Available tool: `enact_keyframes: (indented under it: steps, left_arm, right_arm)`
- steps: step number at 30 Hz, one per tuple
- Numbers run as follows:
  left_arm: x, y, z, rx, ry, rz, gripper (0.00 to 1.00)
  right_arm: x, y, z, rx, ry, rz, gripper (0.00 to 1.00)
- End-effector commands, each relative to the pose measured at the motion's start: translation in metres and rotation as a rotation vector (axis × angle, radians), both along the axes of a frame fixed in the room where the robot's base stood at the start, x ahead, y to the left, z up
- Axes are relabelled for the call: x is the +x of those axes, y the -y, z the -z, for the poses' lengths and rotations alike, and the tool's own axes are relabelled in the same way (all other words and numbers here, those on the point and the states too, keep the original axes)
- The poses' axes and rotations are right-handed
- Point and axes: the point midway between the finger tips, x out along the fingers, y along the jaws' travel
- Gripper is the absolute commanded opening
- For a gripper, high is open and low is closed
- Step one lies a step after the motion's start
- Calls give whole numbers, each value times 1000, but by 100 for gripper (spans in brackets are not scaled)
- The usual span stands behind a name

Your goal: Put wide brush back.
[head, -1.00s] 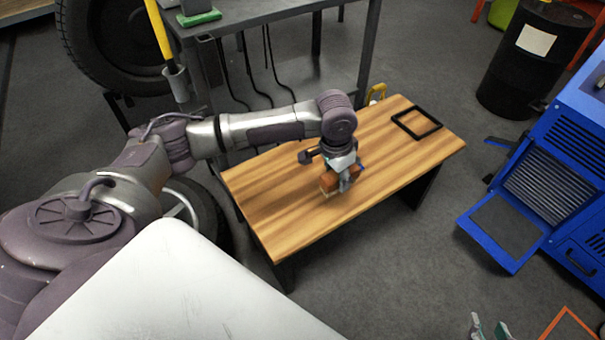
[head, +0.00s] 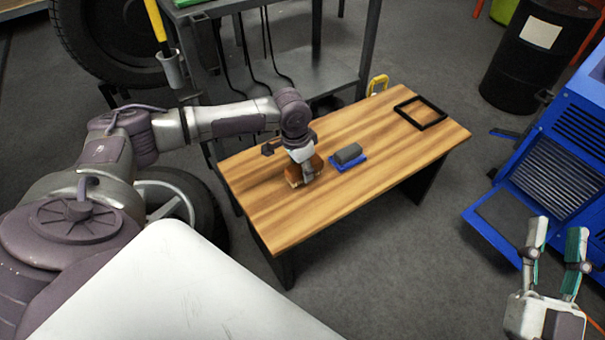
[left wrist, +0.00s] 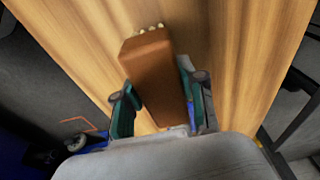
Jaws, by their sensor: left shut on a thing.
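The wide brush, a brown block with pale tips at one end, is in my left gripper (head: 304,176). In the left wrist view the brush (left wrist: 150,75) lies between the two fingers of the gripper (left wrist: 160,108), which are shut on it. In the head view the brush (head: 293,172) is over the left half of the wooden table (head: 260,215); I cannot tell whether it touches the top. My right gripper (head: 555,250) is open and empty at the lower right, off the table.
A blue item with a grey block on it (head: 348,156) lies on the table just right of my left gripper. An empty black square frame (head: 420,112) lies at the far right end. A blue cabinet (head: 548,170) stands to the right. The table's right half is mostly clear.

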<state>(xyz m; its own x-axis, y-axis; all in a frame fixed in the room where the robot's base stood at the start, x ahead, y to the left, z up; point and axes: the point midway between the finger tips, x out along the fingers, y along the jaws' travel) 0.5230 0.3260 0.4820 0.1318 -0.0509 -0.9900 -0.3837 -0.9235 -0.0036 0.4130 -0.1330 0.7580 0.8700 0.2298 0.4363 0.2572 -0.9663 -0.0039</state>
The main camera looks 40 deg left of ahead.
Motion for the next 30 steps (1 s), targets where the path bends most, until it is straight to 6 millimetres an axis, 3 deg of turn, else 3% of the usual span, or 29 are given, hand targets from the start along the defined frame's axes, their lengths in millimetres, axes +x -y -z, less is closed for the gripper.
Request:
enact_keyframes:
  steps: [3,8,22,23,24,27,30]
  left_arm:
    - [0,0,15,1,0,-1,13]
    - [0,0,21,0,1,-1,13]
    - [0,0,23,-1,1,-1,13]
    - [0,0,24,0,0,-1,42]
    - [0,0,24,0,1,0,49]
    - [0,0,24,0,1,0,65]
    - [0,0,24,0,0,0,65]
  right_arm:
    - [-12,0,-17,38,135,-8,40]
    - [-23,1,-33,68,238,-13,40]
    - [-20,1,-31,61,213,-11,40]
    - [-20,1,-30,60,208,-11,40]
    - [-20,1,-30,60,208,-11,40]
    - [-20,1,-30,60,209,-11,40]
    - [-20,1,-30,60,209,-11,40]
